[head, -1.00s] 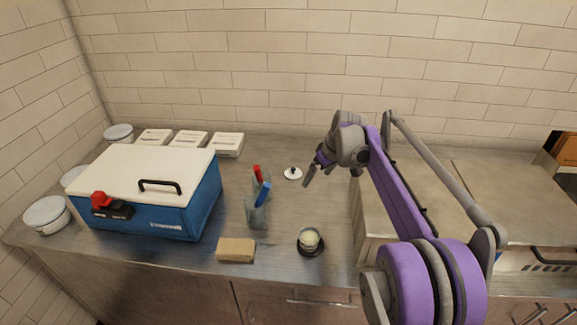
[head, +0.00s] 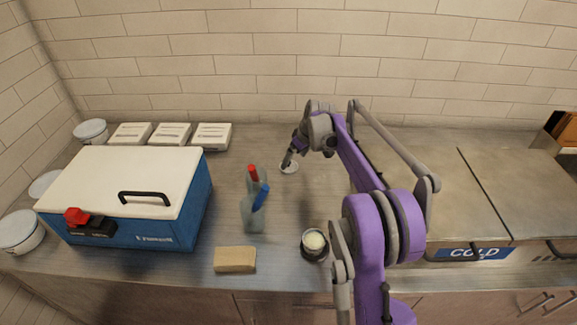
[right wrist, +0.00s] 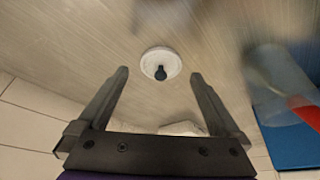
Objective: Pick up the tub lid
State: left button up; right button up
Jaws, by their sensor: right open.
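The tub lid is a small white disc with a dark knob (head: 290,169), lying flat on the steel counter towards the wall. My right gripper (head: 287,162) is over it in the head view and partly covers it. In the right wrist view the lid (right wrist: 150,60) shows between and just beyond the two spread fingers (right wrist: 160,74), with nothing held. Whether the fingers touch it cannot be told. A small round tub with pale contents (head: 314,241) stands open near the counter's front. My left gripper is not in view.
Two bottles, one red-capped (head: 254,178) and one blue-capped (head: 252,216), stand left of the lid; a blurred bottle shows in the right wrist view. A blue cooler box (head: 185,221), a tan block (head: 235,260) and white cartons (head: 211,136) are further left. A "COLD" unit (head: 470,252) is right.

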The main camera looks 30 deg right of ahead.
aim_at(291, 167)
jog(key=x, duration=0.4)
jog(key=shift+w+a+r, duration=0.15)
jog(key=shift+w+a, duration=0.05)
jog(key=shift+w, duration=0.15)
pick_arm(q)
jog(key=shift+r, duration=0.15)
